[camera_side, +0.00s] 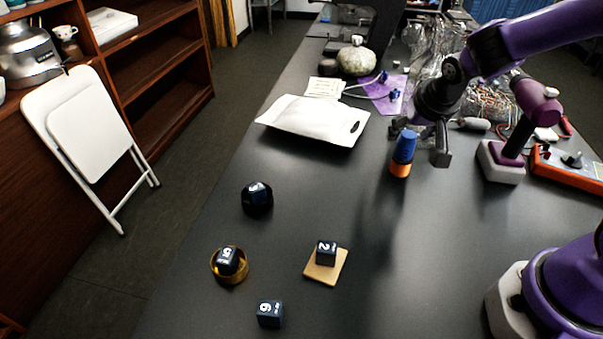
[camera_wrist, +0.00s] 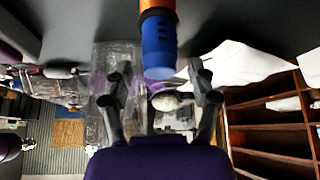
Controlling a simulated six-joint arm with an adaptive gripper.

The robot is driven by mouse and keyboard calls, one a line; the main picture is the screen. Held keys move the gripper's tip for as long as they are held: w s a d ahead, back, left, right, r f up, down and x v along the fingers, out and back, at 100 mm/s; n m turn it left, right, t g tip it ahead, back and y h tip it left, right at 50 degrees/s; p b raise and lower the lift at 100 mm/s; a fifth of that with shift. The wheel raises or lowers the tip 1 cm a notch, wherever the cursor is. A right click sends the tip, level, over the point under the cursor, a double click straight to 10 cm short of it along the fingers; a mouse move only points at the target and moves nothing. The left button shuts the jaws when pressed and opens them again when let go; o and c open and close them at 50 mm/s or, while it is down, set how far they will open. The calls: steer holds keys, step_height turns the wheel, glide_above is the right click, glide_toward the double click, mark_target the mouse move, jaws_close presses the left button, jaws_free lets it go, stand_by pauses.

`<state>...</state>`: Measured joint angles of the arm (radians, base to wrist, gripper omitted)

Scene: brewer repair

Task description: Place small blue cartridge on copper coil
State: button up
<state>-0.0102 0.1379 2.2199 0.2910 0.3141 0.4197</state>
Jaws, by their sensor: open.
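A blue cylinder (camera_side: 404,147), which looks like the small blue cartridge, stands upright, slightly tilted in the picture, on an orange base (camera_side: 400,169). Whether this orange part is the copper coil or part of the same piece I cannot tell. In the wrist view the blue cylinder (camera_wrist: 158,45) has a dark band between it and the orange part (camera_wrist: 157,5). My gripper (camera_side: 424,140) is open beside its upper end. In the wrist view my gripper's fingers (camera_wrist: 160,72) are spread on either side of the blue end, with gaps showing.
A dark cube sits in a brass-coloured ring (camera_side: 229,279). Another cube (camera_side: 326,252) stands on a tan plate (camera_side: 323,274). A third cube (camera_side: 270,313) and a dark rounded piece (camera_side: 257,199) stand nearby. A white pouch (camera_side: 315,121) lies left of my gripper. The middle of the table is clear.

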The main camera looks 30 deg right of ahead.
steer(key=s+a+r+n+y, duration=0.3)
steer(key=s+a+r+n, duration=0.3)
steer(key=s+r, duration=0.3)
steer(key=s, duration=0.4)
steer(key=shift+a+r+t, duration=0.2)
steer(key=shift+r+t, duration=0.05)
steer(key=shift+t, duration=0.05)
stand_by(0.8)
